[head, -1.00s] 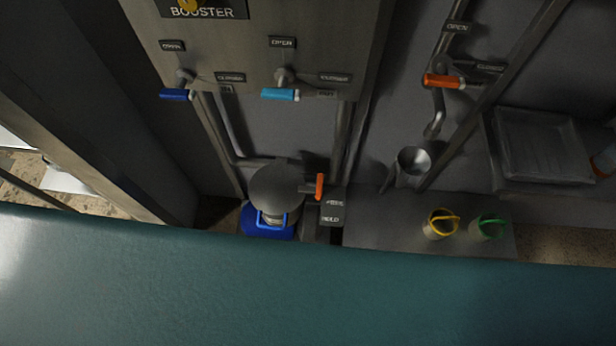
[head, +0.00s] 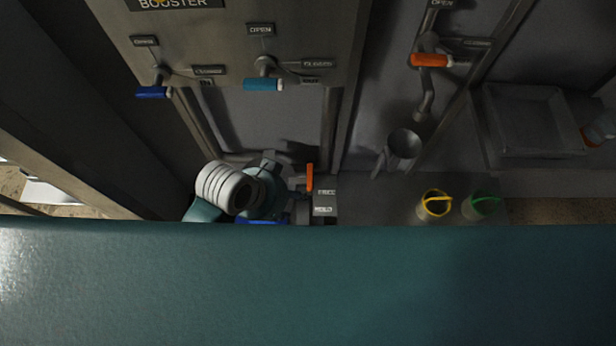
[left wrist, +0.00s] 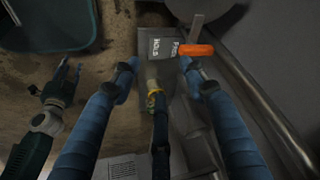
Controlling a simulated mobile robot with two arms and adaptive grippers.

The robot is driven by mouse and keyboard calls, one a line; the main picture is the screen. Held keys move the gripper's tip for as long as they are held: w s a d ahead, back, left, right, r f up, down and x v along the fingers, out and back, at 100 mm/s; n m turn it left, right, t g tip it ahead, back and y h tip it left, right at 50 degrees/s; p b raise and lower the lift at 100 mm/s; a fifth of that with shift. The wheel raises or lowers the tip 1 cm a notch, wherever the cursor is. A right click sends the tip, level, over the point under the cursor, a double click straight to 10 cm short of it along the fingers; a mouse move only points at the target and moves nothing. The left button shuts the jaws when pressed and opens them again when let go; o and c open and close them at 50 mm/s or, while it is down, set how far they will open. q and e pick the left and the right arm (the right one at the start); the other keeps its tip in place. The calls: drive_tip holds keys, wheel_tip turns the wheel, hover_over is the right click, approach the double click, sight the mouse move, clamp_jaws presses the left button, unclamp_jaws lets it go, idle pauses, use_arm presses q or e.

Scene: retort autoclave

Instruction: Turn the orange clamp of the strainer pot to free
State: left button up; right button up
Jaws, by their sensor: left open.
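The orange clamp (head: 309,177) sits at the right side of the strainer pot, whose lid is now mostly hidden behind my left wrist. A plate (head: 324,201) marked FREE and HOLD is beside it. My left gripper (left wrist: 158,72) is open, with blue fingers spread. In the left wrist view, the orange clamp (left wrist: 197,50) lies beyond the right fingertip, its end by the word FREE. No contact shows. In the head view my left gripper (head: 268,172) is over the pot. A dark gripper, apparently my right one (left wrist: 70,72), shows at the left; its jaw state is unclear.
A blue handle (head: 150,92) and a light blue handle (head: 263,85) are on the panel above. An orange valve handle (head: 430,60) and a funnel (head: 404,143) are to the right. Yellow (head: 435,204) and green (head: 483,206) handled cups stand right of the plate.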

use_arm(q)
drive_tip(key=w+d+r+m+g+h, duration=0.1)
drive_tip(key=w+d+r+m, duration=0.15)
drive_tip(key=d+m, duration=0.6)
drive_tip(key=m+g+y, duration=0.2)
drive_tip(key=m+y, duration=0.3)
drive_tip(key=m, duration=1.2)
hover_over(308, 180)
wheel_tip(308, 180, down, 4)
drive_tip(key=r, duration=0.1)
wheel_tip(308, 180, down, 10)
drive_tip(key=shift+f, duration=0.2)
clamp_jaws()
drive_tip(key=shift+n, duration=0.25)
